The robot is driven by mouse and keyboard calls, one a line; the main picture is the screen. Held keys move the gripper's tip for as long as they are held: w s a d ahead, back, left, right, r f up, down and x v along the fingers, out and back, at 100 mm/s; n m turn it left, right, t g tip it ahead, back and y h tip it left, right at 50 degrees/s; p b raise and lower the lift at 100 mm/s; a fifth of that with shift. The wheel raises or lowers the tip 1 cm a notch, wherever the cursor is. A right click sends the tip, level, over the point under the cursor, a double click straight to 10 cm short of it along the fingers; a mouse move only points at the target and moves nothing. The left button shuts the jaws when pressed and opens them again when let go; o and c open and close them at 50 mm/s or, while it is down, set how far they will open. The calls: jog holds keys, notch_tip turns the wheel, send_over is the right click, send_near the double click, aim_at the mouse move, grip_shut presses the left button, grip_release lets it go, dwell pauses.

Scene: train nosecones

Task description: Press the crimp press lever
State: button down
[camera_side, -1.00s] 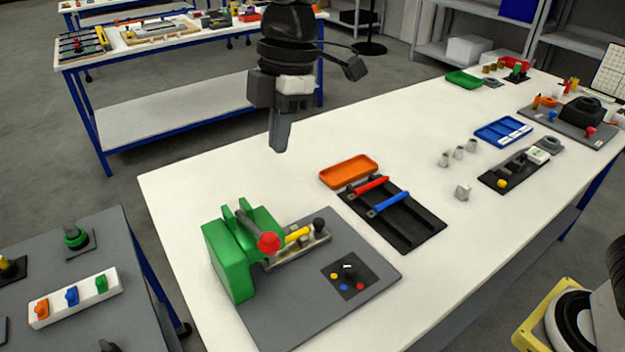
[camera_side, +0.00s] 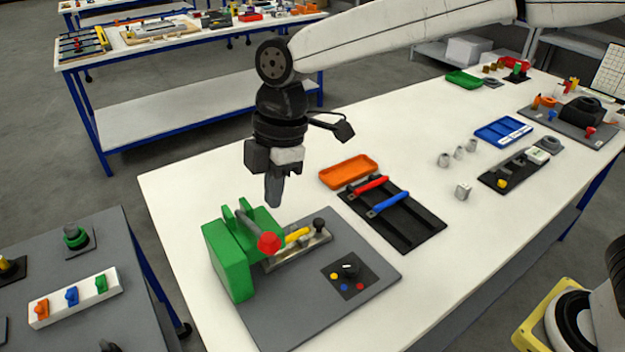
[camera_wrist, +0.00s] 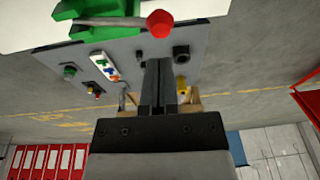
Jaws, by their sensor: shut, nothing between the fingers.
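The crimp press (camera_side: 228,262) is a green body on a grey base plate at the near left of the white table. Its lever (camera_side: 252,228) is a grey bar ending in a red knob (camera_side: 268,243), raised and angled toward the camera. In the wrist view the red knob (camera_wrist: 160,24) and the green press (camera_wrist: 98,14) show at the top. My gripper (camera_side: 273,203) points down, shut and empty, above and behind the press. It appears apart from the lever. The fingers (camera_wrist: 158,62) show together in the wrist view, below the knob.
A yellow-handled part (camera_side: 298,235) and a dark control panel (camera_side: 347,276) sit on the press base plate (camera_side: 285,320). A black rack (camera_side: 420,232) with red and blue tools and an orange tray (camera_side: 348,171) stand to the right. The white table's front middle is clear.

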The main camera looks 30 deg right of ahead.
aim_at(269, 234)
jog(key=shift+s+a+f, duration=0.1)
jog(key=shift+a+f, duration=0.1)
jog(key=shift+f, duration=0.7)
jog(key=shift+w+a+f, duration=0.1)
jog(key=shift+a+f, duration=0.05)
jog(key=shift+f, duration=0.7)
jog(key=shift+s+a+f, duration=0.1)
jog(key=shift+a+f, duration=0.1)
jog(key=shift+f, duration=0.7)
